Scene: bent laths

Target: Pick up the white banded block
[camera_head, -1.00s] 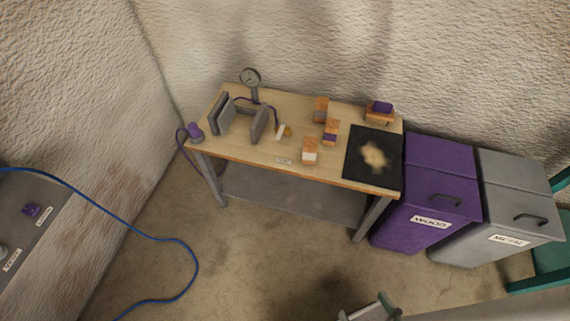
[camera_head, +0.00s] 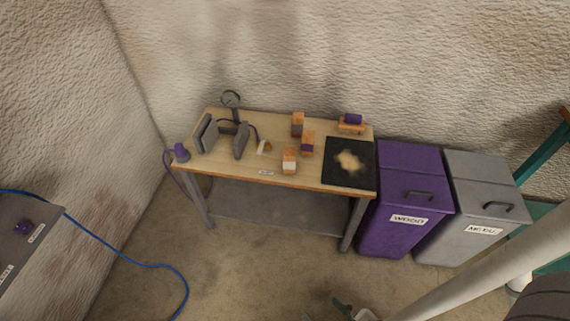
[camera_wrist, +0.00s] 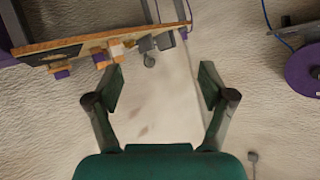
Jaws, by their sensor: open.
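The white banded block (camera_head: 289,162), orange wood with a white band low down, stands on the workbench (camera_head: 240,166) near its front edge. In the wrist view a small orange and white block (camera_wrist: 116,48) at the upper left appears to be the same one. My gripper (camera_wrist: 162,87) is open and empty, with its two dark green fingers spread wide. In the head view, part of my gripper (camera_head: 343,306) shows at the bottom edge, in front of and below the bench, well apart from the block.
A purple-banded block (camera_head: 307,144) and a grey-banded block (camera_head: 297,124) stand close behind. A black mat (camera_head: 335,175) lies to the right, grey clamp plates (camera_head: 240,142) to the left. A purple bin (camera_head: 400,235) and a grey bin (camera_head: 475,225) stand right of the bench.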

